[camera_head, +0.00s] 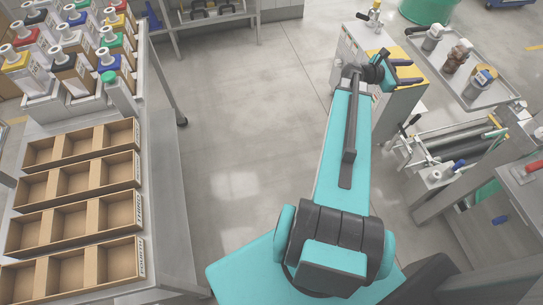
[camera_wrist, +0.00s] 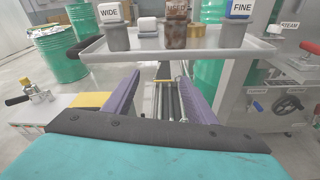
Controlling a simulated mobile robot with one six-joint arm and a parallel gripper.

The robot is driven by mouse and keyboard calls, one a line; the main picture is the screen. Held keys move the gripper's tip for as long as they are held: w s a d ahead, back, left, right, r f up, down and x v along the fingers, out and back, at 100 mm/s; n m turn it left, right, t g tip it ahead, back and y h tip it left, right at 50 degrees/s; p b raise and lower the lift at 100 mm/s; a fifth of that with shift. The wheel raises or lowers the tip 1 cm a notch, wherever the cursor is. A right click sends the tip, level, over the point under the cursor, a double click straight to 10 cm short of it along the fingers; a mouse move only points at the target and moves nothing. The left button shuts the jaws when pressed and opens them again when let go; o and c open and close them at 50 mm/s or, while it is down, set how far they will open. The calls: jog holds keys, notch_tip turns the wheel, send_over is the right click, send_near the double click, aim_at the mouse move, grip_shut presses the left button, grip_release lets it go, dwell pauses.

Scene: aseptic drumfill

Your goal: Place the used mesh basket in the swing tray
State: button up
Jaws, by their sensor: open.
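The used mesh basket (camera_wrist: 176,32) is a brown, stained cylinder whose label appears to read USED. It stands upright between other containers on a grey metal tray (camera_wrist: 262,50). In the head view the brown basket (camera_head: 457,58) stands near the middle of the tray (camera_head: 468,97) at the upper right. I cannot tell whether this tray is the swing tray. My gripper (camera_wrist: 160,98) is open, with its two purple fingers apart and nothing visible between them. It points toward the tray, short of it and lower in the wrist view. In the head view my gripper (camera_head: 408,77) is left of the tray.
Containers labelled WIDE (camera_wrist: 114,32) and FINE (camera_wrist: 238,28) flank the basket. A white-topped one (camera_wrist: 148,27) stands close by. A yellow-topped cabinet (camera_head: 398,100) lies below my gripper. Compartment boxes (camera_head: 92,222) and bottles fill the left table. Clear floor (camera_head: 240,120) lies between.

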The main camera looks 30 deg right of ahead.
jog(key=w+a+f+m+t+y, duration=0.1)
jog(key=w+a+f+m+y, duration=0.25)
jog(key=a+f, duration=1.1)
jog(key=w+a+f+m+y, duration=0.3)
jog(key=a+f+y, duration=0.2)
jog(key=a+f, duration=0.95)
jog(key=s+a+f+m+g+y, duration=0.1)
jog(key=s+a+f, duration=0.3)
jog(key=a, duration=0.7)
jog(key=s+a+f+m+g+y, duration=0.1)
jog(key=s+a+f+m+y, duration=0.2)
jog(key=a, duration=0.9)
jog(key=s+a+f+m+g+y, duration=0.1)
jog(key=s+a+f+m+y, duration=0.1)
jog(key=s+a+f, duration=0.4)
jog(key=s+a+y, duration=0.1)
jog(key=a, duration=0.4)
jog(key=shift+a+m, duration=0.35)
jog(key=shift+a, duration=0.05)
jog(key=f+b, duration=0.3)
jog(key=shift+s, duration=0.2)
jog(key=shift+r, duration=0.15)
